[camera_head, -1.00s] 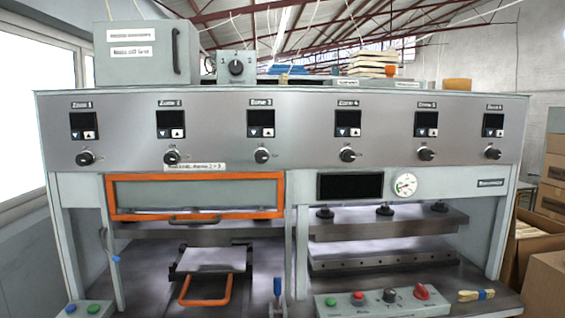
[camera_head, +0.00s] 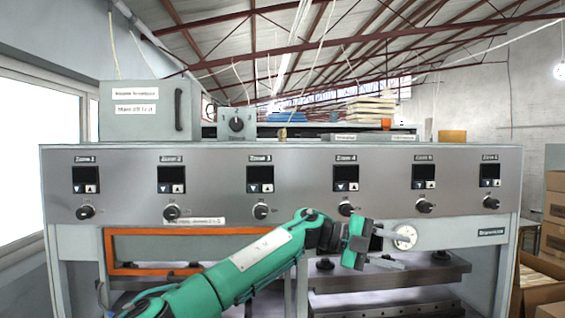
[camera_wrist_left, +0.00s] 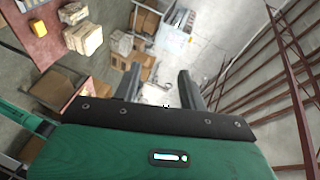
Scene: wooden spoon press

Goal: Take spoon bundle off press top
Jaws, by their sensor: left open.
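A small tan object (camera_head: 283,134) stands on the press top (camera_head: 262,148), right of the switch box. It may be the spoon bundle, but it is too small to tell. My left gripper (camera_head: 402,251) is in front of the press, below the top edge and by the round gauge, with its fingers pointing right. In the left wrist view its two fingers (camera_wrist_left: 158,84) are apart with nothing between them. My right gripper is not in view.
A grey box (camera_head: 148,110) and a switch box (camera_head: 237,122) stand on the press top at left. Cream stacks (camera_head: 370,108) and an orange-tan block (camera_head: 452,136) show farther back. Control knobs (camera_head: 424,206) stick out of the front panel. Cardboard boxes (camera_head: 555,205) stand at right.

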